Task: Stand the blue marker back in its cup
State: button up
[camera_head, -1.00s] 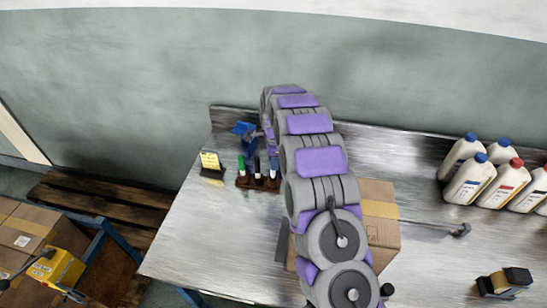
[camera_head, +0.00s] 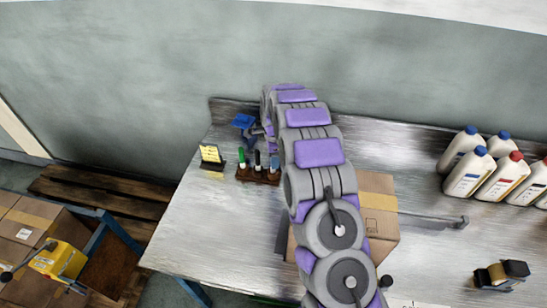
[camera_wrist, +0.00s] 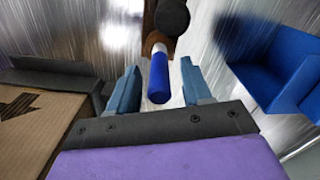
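The blue marker (camera_wrist: 158,78) shows in the wrist view with its blue end toward me and a white band beyond it. It lies between the two blue-grey fingers of my gripper (camera_wrist: 160,64), which are apart, with a gap on each side. In the head view the blue marker (camera_head: 274,162) stands about upright at the right end of the brown holder (camera_head: 258,179), beside a black-topped marker (camera_head: 257,159) and a green marker (camera_head: 241,157). The marker's foot is hidden, so its depth in the cup cannot be told. My gripper is mostly hidden behind my arm.
A blue open stand (camera_head: 243,121) is behind the holder; a yellow note stand (camera_head: 210,154) is left of it. A cardboard box (camera_head: 378,205) sits right of my arm. White bottles (camera_head: 470,173) stand at the right. The table's front left is clear.

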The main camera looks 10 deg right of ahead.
notch_tip(320, 180, up, 17)
jog(key=p, duration=0.3)
jog(key=shift+r, duration=0.15)
dwell(0.3)
dwell(0.4)
jog(key=s+r+n, duration=0.5)
jog(key=s, duration=0.6)
jog(key=s+r+n, duration=0.4)
jog(key=s+r, duration=0.1)
jog(key=s, duration=0.5)
jog(key=s+f+n+g, duration=0.1)
jog(key=s+n, duration=0.8)
jog(key=s, duration=2)
jog(key=shift+a+f+n+g, duration=0.15)
jog(key=shift+f+n+g, duration=0.2)
jog(key=shift+f, duration=0.4)
